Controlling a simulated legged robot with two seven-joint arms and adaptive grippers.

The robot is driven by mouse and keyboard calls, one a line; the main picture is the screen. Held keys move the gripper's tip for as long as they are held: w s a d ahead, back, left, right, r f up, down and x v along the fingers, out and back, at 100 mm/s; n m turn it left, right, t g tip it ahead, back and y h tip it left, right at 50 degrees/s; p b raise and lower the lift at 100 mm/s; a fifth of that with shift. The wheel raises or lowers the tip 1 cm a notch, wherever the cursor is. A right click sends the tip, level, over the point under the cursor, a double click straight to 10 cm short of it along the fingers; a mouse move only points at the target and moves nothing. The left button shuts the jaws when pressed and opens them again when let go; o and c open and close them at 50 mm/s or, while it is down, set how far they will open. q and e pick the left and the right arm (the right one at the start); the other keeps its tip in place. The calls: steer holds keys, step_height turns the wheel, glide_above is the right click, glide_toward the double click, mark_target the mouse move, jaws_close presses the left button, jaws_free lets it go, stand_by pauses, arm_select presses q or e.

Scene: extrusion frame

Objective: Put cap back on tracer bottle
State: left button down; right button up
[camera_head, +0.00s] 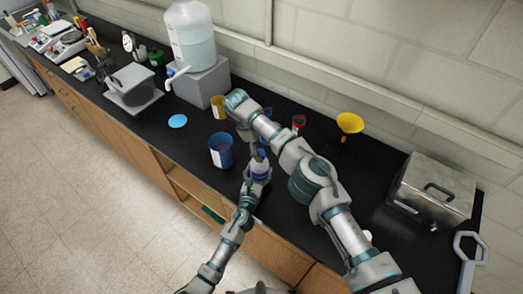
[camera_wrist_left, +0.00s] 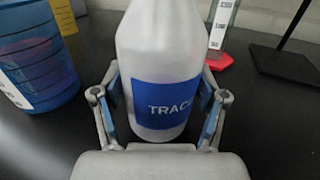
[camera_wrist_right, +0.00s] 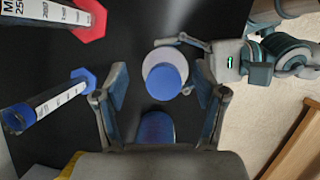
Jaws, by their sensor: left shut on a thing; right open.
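The white tracer bottle (camera_wrist_left: 165,65) with a blue label stands upright. My left gripper (camera_wrist_left: 160,100) is shut around its lower body. The left wrist view cuts off its top. In the right wrist view a round blue cap (camera_wrist_right: 163,82) shows over the white bottle (camera_wrist_right: 170,57). I cannot tell whether it is seated. My right gripper (camera_wrist_right: 170,88) is open, its fingers apart on either side of the cap in the picture. The gap in depth is unclear. In the head view, the right hand (camera_head: 240,103) is beyond the bottle (camera_head: 261,166) and hides its own fingers.
A blue beaker (camera_head: 221,151) stands left of the bottle. Cylinders with red (camera_wrist_right: 88,22) and blue bases stand near. A yellow funnel (camera_head: 349,124), a metal box (camera_head: 433,190) and a large jug (camera_head: 191,38) are further off. A flat blue disc (camera_head: 177,121) lies at left.

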step_height(320, 180, up, 9)
steer(key=shift+w+a, duration=0.15)
steer(key=shift+a, duration=0.05)
steer(key=shift+f, duration=0.1)
arm_select(q)
jaws_free()
stand_by(0.3)
steer(key=v, duration=1.1)
steer(key=shift+s+a, duration=0.2)
steer(key=shift+s, duration=0.2)
